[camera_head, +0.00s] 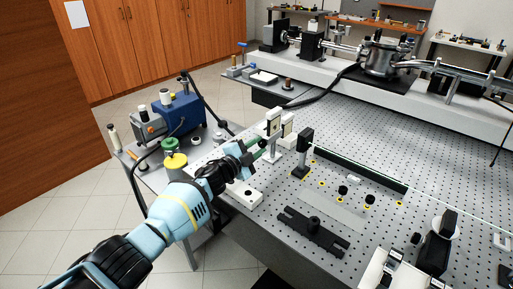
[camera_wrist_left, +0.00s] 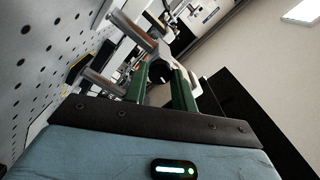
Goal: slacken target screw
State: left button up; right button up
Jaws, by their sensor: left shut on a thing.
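My left gripper (camera_head: 262,150) reaches in from the left to a pale upright mount (camera_head: 274,130) at the near left edge of the perforated table. In the left wrist view, its two green fingers (camera_wrist_left: 160,82) close around a black round screw knob (camera_wrist_left: 160,71), the likely target screw. The knob sits between the fingertips, in front of the pale mount parts (camera_wrist_left: 133,28). In the head view the fingers and mount hide the knob. My right gripper is in neither view.
The perforated optical table (camera_head: 420,180) carries a black post (camera_head: 304,148), a black slotted plate (camera_head: 313,232) and small black parts. A side cart (camera_head: 152,178) with a blue device (camera_head: 184,112) and bottles stands at left. A long raised bench with a metal chamber (camera_head: 381,58) runs behind.

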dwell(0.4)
pick_arm(q)
jog(key=o, duration=1)
jog(key=shift+s+a, duration=0.45)
jog(key=shift+a, duration=0.05)
jog(key=shift+s+a+f, duration=0.1)
jog(key=shift+s+a, duration=0.2)
jog(key=shift+s, duration=0.4)
jog(key=shift+v, duration=2.55)
